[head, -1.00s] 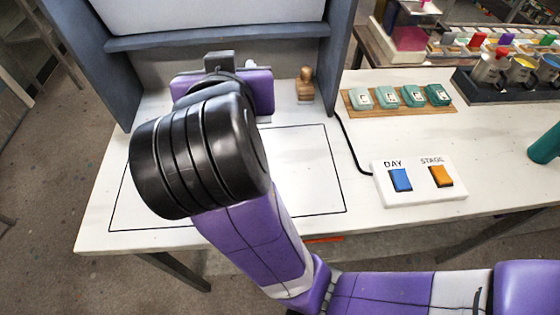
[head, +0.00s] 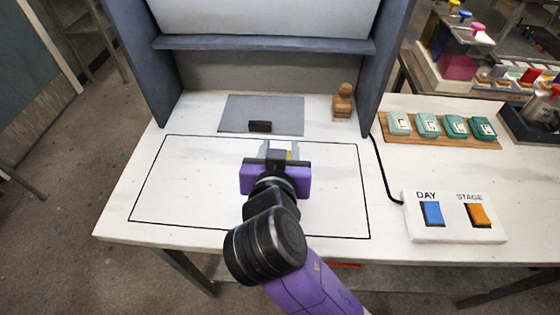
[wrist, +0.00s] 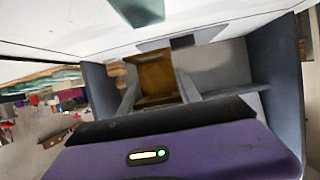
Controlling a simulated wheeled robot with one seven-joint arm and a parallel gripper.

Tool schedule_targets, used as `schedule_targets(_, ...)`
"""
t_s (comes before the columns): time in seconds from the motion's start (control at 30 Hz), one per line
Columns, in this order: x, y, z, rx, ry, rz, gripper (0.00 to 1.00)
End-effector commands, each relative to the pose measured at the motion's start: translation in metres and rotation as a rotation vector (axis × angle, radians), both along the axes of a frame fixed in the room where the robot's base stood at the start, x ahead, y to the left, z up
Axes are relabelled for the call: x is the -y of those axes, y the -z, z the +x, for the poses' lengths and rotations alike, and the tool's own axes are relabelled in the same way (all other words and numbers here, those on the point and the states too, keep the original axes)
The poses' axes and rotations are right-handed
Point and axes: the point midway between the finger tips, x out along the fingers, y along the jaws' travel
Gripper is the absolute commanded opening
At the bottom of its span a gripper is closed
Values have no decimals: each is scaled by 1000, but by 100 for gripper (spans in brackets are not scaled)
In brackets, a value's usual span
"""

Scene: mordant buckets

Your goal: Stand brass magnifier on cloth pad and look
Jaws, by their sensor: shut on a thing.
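My gripper (head: 279,149) is shut on the brass magnifier (wrist: 155,78), a brownish-gold piece between its two grey fingers in the wrist view. In the head view only a small yellow bit of the magnifier (head: 290,154) shows past my gripper; the rest is hidden. The grey cloth pad (head: 285,108) lies flat at the back of the white table, in front of the booth's back wall. My gripper is on the near side of the pad, inside the black outline. I cannot tell the magnifier's height above the table.
A small dark block (head: 260,126) sits at the pad's front edge. A wooden stamp-like piece (head: 343,101) stands right of the pad. Booth walls (head: 385,65) enclose the back. A DAY/STAGE switch box (head: 454,217) and a board of teal pieces (head: 440,128) are right. The outlined area is mostly clear.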

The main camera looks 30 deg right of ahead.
Motion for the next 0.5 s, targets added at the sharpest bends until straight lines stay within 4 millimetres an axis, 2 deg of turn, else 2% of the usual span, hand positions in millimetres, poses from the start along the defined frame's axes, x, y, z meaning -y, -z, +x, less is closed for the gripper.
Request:
schedule_targets(0.27,0,37,-1,-4,-1,-2,0)
schedule_targets(0.5,0,41,0,0,1,0,0)
